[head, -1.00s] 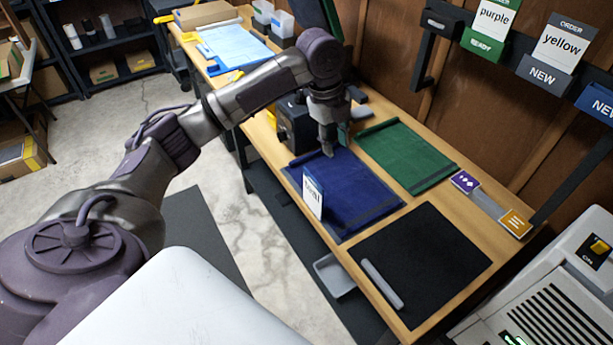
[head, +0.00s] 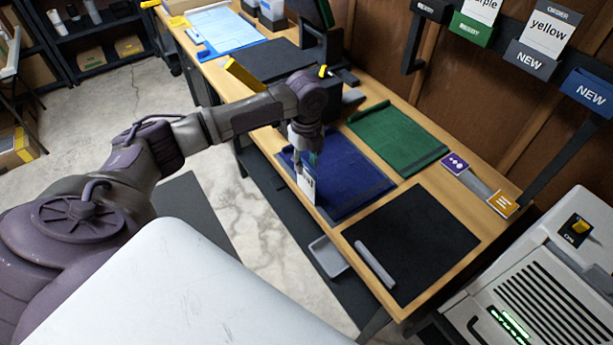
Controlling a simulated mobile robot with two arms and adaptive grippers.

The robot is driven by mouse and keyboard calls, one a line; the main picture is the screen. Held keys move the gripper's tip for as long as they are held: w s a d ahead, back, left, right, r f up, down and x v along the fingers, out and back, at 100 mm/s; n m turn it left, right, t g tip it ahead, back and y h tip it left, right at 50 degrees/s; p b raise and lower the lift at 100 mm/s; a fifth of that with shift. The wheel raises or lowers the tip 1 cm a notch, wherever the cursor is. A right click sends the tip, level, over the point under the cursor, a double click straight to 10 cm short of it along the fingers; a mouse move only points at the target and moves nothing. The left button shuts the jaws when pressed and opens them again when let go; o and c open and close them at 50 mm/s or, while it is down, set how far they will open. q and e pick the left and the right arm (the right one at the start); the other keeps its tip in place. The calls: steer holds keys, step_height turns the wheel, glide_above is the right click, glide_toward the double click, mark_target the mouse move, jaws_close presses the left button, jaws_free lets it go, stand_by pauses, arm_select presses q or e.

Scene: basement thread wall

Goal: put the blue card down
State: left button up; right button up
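A white card (head: 308,187) with dark lettering stands near upright at the front left edge of the blue mat (head: 348,187). Its upper part is partly covered by my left gripper (head: 304,166), and its word is not readable now. My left gripper points down at the card's top and overlaps it in the picture. Whether the fingers are closed on the card is too small and too covered to tell. My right gripper is not in view.
A green mat (head: 398,140) lies behind the blue one. A black mat (head: 425,235) with a grey bar (head: 375,265) lies to the right. A grey tray (head: 328,256) sits below the table's front edge. Order signs hang on the wall (head: 552,32).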

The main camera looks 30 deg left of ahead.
mark_target(306, 180)
arm_select(q)
steer(key=shift+f, duration=1.3)
jaws_close()
steer(key=shift+r, duration=0.15)
